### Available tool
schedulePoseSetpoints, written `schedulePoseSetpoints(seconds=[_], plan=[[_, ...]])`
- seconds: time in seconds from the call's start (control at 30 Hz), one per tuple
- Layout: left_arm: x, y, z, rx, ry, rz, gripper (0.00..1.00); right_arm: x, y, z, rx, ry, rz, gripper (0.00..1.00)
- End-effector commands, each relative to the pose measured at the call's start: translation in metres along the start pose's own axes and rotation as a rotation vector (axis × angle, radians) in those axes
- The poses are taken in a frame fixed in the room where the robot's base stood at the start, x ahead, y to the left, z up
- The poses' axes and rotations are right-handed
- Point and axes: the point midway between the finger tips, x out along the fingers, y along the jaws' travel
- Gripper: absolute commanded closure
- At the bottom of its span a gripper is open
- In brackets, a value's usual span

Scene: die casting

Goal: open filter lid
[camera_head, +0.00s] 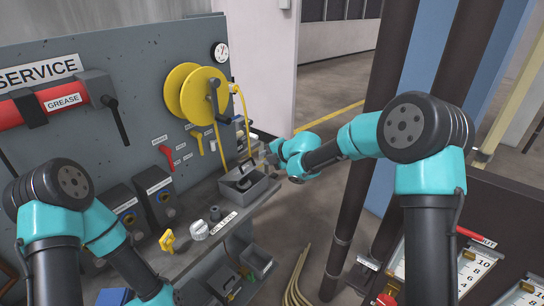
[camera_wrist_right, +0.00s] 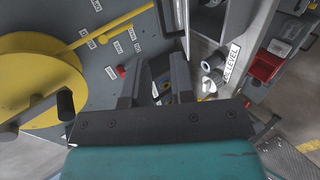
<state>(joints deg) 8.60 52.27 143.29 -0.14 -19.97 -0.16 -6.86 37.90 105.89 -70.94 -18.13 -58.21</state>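No part in view carries a readable filter label, so I cannot tell for sure which one is the filter lid. An open-looking grey box (camera_head: 262,189) with dark parts at its top stands at the far end of the bench shelf. My right gripper (camera_head: 268,157) is just above and behind this box, partly hidden by its own wrist. In the right wrist view my right gripper (camera_wrist_right: 158,82) has its two fingers apart with nothing seen held between them. My left arm runs out of the bottom of the head view, and its gripper is not in view.
A yellow hose reel (camera_head: 196,93) with a dark crank is on the panel near my right gripper. A red grease cylinder (camera_head: 64,102) is at the left. A white knob (camera_head: 200,230) and a yellow part (camera_head: 168,241) sit on the shelf. Dark pipes (camera_head: 372,140) stand behind my right arm.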

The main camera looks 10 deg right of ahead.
Motion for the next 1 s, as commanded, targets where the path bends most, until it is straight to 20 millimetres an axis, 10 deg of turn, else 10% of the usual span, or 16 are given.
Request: schedulePoseSetpoints(seconds=[0.53,0.7,1.0], plan=[[0.000,0.000,0.000,0.000,0.000,0.000,0.07,-0.027,0.000,0.000,0.000,0.001,0.000,0.77],[0.000,0.000,0.000,0.000,0.000,0.000,0.07,-0.027,-0.004,0.004,0.025,-0.011,-0.007,0.91],[0.000,0.000,0.000,0.000,0.000,0.000,0.07,-0.032,-0.078,0.060,0.445,-0.187,-0.122,1.00]])
